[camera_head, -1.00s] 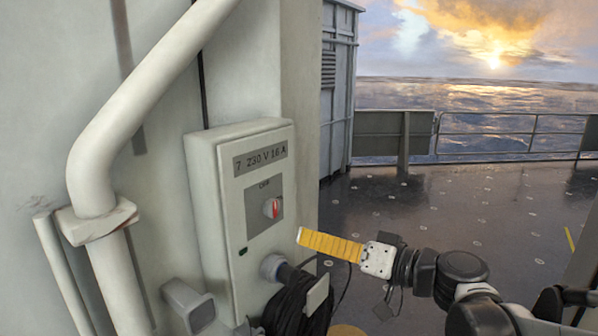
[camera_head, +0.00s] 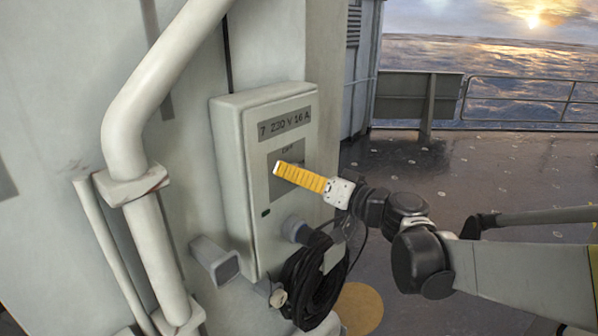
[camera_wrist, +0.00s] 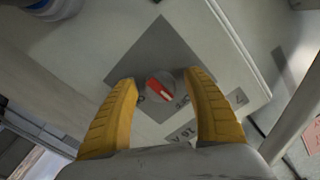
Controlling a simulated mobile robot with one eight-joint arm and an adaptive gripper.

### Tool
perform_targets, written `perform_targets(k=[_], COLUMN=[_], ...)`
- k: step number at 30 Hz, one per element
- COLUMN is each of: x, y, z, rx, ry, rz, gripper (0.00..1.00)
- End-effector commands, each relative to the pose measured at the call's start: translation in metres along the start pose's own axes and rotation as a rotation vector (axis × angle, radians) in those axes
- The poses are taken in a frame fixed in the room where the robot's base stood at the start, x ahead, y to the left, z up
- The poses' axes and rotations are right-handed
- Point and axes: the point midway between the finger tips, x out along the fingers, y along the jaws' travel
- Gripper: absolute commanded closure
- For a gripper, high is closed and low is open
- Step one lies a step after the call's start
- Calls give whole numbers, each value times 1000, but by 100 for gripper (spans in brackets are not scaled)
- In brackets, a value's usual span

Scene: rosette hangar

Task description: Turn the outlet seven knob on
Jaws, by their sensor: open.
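The outlet box (camera_head: 286,225) is a pale grey cabinet on the wall, labelled "7 230 V 16 A". In the wrist view its knob (camera_wrist: 160,86) is a round grey dial with a red pointer, on a dark grey square plate (camera_wrist: 150,50). In the head view my yellow gripper (camera_head: 277,168) is in front of this plate and hides the knob. In the wrist view my gripper (camera_wrist: 162,88) is open, with one finger on each side of the knob. I cannot tell whether the fingers touch it.
A plug socket (camera_head: 294,229) and a coiled black cable (camera_head: 312,285) are below the plate. A thick white pipe (camera_head: 140,110) runs down the wall at left, with a short square stub (camera_head: 216,262) beside it. Open deck (camera_head: 440,165) lies to the right.

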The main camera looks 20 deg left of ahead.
Motion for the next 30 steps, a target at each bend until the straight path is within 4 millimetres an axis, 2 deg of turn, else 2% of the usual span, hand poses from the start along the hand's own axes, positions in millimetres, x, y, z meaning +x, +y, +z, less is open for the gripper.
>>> perform_targets(k=[5, 8, 10, 11, 22, 30], x=[0, 0, 0, 0, 0, 0], y=[0, 0, 0, 0, 0, 1], z=[0, 0, 0, 0, 0, 2], rx=[0, 0, 0, 0, 46, 217], ry=[0, 0, 0, 0, 0, 0], rz=[0, 0, 0, 0, 0, 0], gripper=[41, 67, 89, 94, 95, 95])
